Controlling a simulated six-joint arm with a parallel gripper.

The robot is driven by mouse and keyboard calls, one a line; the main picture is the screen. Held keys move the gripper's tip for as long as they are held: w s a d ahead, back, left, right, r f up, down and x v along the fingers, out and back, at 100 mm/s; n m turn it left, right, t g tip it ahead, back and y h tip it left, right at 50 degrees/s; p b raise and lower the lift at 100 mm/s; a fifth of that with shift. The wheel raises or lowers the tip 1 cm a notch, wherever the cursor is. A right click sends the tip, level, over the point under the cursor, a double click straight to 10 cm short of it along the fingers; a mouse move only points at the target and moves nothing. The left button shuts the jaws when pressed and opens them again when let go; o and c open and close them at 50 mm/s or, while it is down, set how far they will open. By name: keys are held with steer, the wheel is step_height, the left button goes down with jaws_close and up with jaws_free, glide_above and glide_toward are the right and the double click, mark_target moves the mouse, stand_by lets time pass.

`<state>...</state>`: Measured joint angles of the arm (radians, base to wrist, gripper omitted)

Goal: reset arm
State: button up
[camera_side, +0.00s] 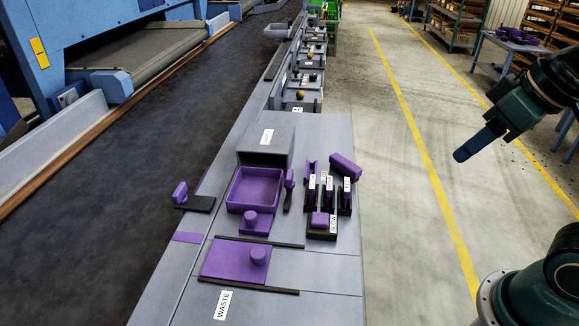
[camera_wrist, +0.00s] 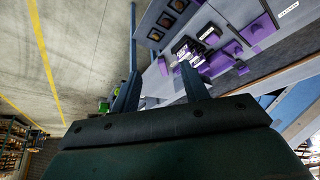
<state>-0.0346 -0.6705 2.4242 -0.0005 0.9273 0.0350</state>
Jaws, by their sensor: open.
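My gripper (camera_side: 476,144) hangs in the air at the right of the side view, over the floor and well to the right of the grey bench (camera_side: 330,255). In the wrist view my gripper (camera_wrist: 160,85) shows two dark fingers spread apart with nothing between them. It is open and empty. My arm shows at the right edge of the side view.
The bench holds a purple tray (camera_side: 233,190), a purple sliding plate (camera_side: 222,259) with a knob, and a black rack (camera_side: 322,230) with purple-handled tools. A dark conveyor belt (camera_side: 110,215) runs left. Bare floor (camera_side: 400,200) lies between bench and gripper.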

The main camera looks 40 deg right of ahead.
steer(key=shift+s+d+f, duration=0.2)
steer(key=shift+s+f, duration=0.15)
steer(key=shift+s, duration=0.15)
steer(key=shift+s+d+f, duration=0.15)
steer(key=shift+s+f, duration=0.15)
steer(key=shift+s, duration=0.15)
